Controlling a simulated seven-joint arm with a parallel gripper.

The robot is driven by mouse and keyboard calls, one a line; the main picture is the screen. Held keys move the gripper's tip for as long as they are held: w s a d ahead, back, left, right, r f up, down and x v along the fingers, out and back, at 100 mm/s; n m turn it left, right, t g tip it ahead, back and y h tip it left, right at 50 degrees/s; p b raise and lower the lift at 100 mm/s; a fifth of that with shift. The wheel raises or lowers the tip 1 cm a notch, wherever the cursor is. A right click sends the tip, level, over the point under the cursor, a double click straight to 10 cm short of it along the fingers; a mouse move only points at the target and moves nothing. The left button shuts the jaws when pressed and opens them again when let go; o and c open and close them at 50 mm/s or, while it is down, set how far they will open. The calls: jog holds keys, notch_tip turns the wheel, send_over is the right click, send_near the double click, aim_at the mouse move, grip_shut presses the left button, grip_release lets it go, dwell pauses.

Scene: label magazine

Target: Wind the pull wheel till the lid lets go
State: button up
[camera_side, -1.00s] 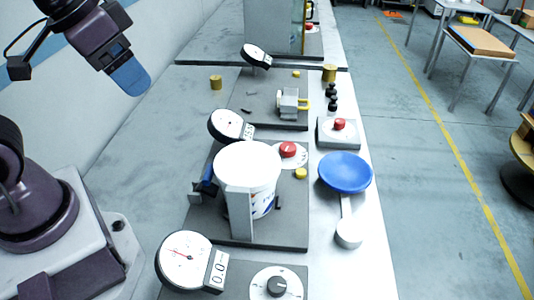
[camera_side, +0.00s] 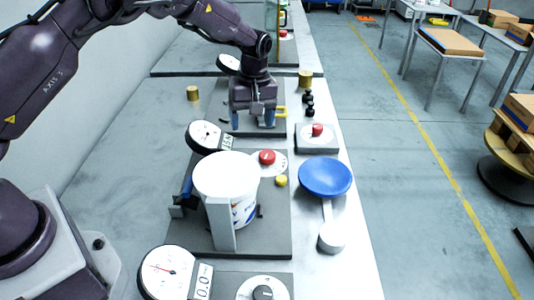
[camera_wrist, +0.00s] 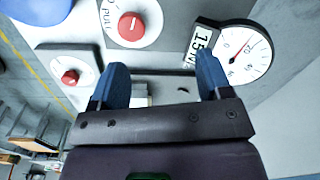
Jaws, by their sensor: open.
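The white tub (camera_side: 247,213) stands in a grey bracket on the near plate, its white lid (camera_side: 226,173) on top. Beside it is a white dial with a red wheel (camera_side: 267,157); the wrist view shows this wheel (camera_wrist: 131,26) on a dial marked PULL. The round gauge (camera_side: 205,136) left of the wheel also shows in the wrist view (camera_wrist: 247,52), its display reading about 15 N. My gripper (camera_side: 253,117) points down over the plate behind the tub, fingers apart. In the wrist view my gripper (camera_wrist: 162,72) is empty, away from the wheel.
A second red knob (camera_side: 317,130) sits on a grey box to the right. A blue dish (camera_side: 326,176) stands in front of it. A yellow knob (camera_side: 281,181) is near the tub. Another gauge (camera_side: 168,272) and a black knob (camera_side: 263,293) are in front.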

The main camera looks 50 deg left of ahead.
aim_at(267, 154)
jog(key=w+d+r+n, duration=0.1)
jog(key=w+n, duration=0.3)
jog(key=shift+n+t, duration=0.3)
jog(key=shift+t, duration=0.1)
notch_tip(267, 154, down, 13)
jog(key=shift+s+r, duration=0.1)
jog(key=shift+s, duration=0.05)
